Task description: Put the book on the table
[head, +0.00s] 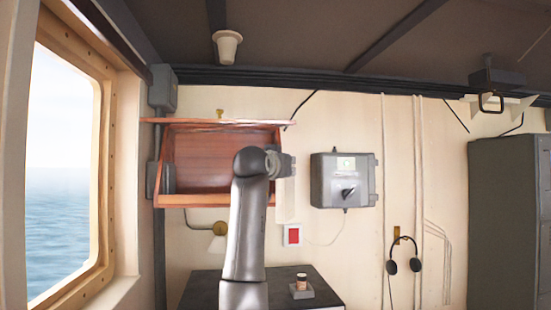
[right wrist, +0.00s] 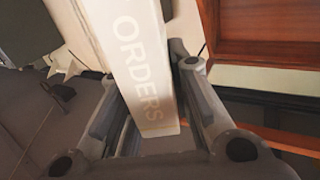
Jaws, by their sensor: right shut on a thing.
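The book (right wrist: 137,60) is cream with "ORDERS" on its spine. In the right wrist view it sits between the two fingers of my right gripper (right wrist: 148,100), which is shut on it. In the head view my right gripper (head: 283,165) is at the right end of the wooden wall shelf, and a pale strip of the book (head: 285,203) shows below it. A dark-topped table (head: 207,287) stands lower down, below the shelf and partly hidden by my right arm. My left gripper is out of view.
The open-fronted wooden shelf (head: 195,160) is on the wall beside the gripper. A grey switch box (head: 330,185) is close on the right. A small cup-like object (head: 301,282) sits on a grey base on the table. Headphones (head: 404,255) hang farther right.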

